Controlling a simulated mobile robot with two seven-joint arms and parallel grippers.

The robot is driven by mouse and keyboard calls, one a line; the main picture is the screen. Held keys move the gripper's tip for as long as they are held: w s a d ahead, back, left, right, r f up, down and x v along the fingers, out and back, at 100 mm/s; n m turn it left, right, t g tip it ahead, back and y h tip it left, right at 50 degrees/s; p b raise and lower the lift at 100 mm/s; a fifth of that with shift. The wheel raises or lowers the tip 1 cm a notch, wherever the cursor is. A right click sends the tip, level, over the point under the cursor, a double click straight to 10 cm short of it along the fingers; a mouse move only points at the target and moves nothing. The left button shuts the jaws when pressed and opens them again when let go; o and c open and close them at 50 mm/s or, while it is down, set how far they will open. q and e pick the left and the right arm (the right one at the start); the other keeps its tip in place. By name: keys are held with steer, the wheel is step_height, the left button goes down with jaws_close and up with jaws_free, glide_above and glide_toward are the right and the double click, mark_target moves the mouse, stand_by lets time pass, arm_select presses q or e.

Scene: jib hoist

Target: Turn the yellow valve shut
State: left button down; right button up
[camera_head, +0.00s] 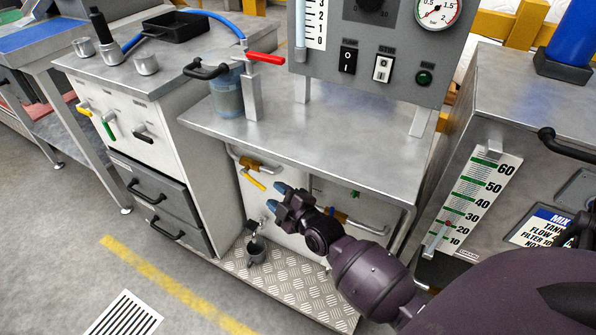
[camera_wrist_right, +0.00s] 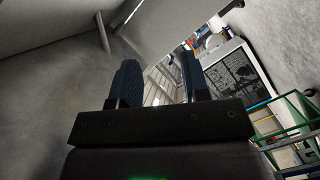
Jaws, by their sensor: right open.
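A yellow lever (camera_head: 253,179) sits below the workbench, by a pipe with an orange-yellow fitting (camera_head: 249,162). The lever slants down to the right. A shorter yellow handle (camera_head: 83,108) is on the front of the left cabinet; I cannot tell from the picture which is the valve meant. My right gripper (camera_head: 277,197) is open, its blue fingertips just right of and below the slanting lever, apart from it in the picture. The fingers also show spread and empty in the right wrist view (camera_wrist_right: 158,85); no yellow lever is clear there. My left gripper is not in view.
The steel workbench (camera_head: 330,140) overhangs the pipework. A red-handled valve (camera_head: 265,58) stands on it. A tank with a level scale (camera_head: 475,195) stands right. Open floor lies at front left.

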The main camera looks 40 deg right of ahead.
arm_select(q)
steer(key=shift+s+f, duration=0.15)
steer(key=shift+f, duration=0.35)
arm_select(e)
steer(key=s+d+f, duration=0.1)
steer(key=s, duration=0.5)
steer(key=shift+d+m+g+h, duration=0.25)
steer(key=shift+m+g+h, duration=0.05)
steer(key=shift+m+h, duration=0.1)
